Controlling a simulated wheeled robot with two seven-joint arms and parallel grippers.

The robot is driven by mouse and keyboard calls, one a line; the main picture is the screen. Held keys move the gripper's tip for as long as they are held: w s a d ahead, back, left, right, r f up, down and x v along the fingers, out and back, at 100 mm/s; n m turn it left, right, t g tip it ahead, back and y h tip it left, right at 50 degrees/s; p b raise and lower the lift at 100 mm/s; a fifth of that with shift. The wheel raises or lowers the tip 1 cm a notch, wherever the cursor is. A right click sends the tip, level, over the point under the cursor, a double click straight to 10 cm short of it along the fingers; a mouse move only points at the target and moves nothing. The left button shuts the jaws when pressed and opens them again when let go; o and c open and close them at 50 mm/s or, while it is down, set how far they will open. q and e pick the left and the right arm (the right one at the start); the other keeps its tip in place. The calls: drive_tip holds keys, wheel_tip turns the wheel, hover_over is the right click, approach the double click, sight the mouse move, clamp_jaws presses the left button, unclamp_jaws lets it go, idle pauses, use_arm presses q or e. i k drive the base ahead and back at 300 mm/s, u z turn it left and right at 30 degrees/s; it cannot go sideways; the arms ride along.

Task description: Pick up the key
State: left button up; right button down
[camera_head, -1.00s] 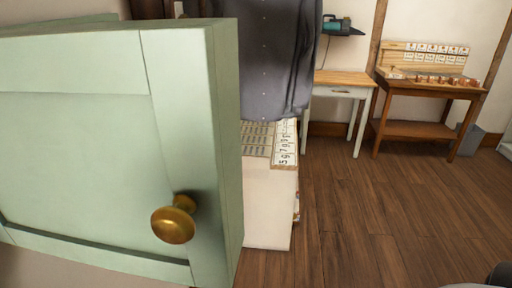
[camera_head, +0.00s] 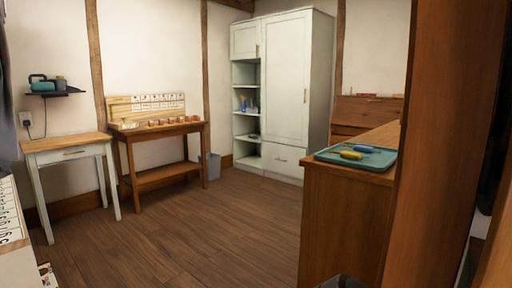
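I cannot make out a key in this view. A teal tray (camera_head: 377,162) lies on top of a brown wooden cabinet (camera_head: 343,222) at the right. On it are a yellow-handled item (camera_head: 351,155) and a blue-handled item (camera_head: 364,148), which look like small tools. A white side table with a wooden top (camera_head: 68,143) and one drawer stands at the left.
A wooden bench (camera_head: 160,130) with a labelled back panel and several small blocks stands by the wall. A white wardrobe with open shelves (camera_head: 287,85) fills the far corner, with a grey bin (camera_head: 211,166) nearby. Wood floor (camera_head: 190,232) is clear in the middle. A tall brown panel (camera_head: 440,140) blocks the right.

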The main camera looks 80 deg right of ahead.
sight(358, 148)
drive_tip(key=z, duration=1.35)
drive_tip(key=i, duration=0.55)
drive_tip(key=z, duration=0.4)
drive_tip(key=i, duration=2.85)
drive_tip(key=z, duration=1.7)
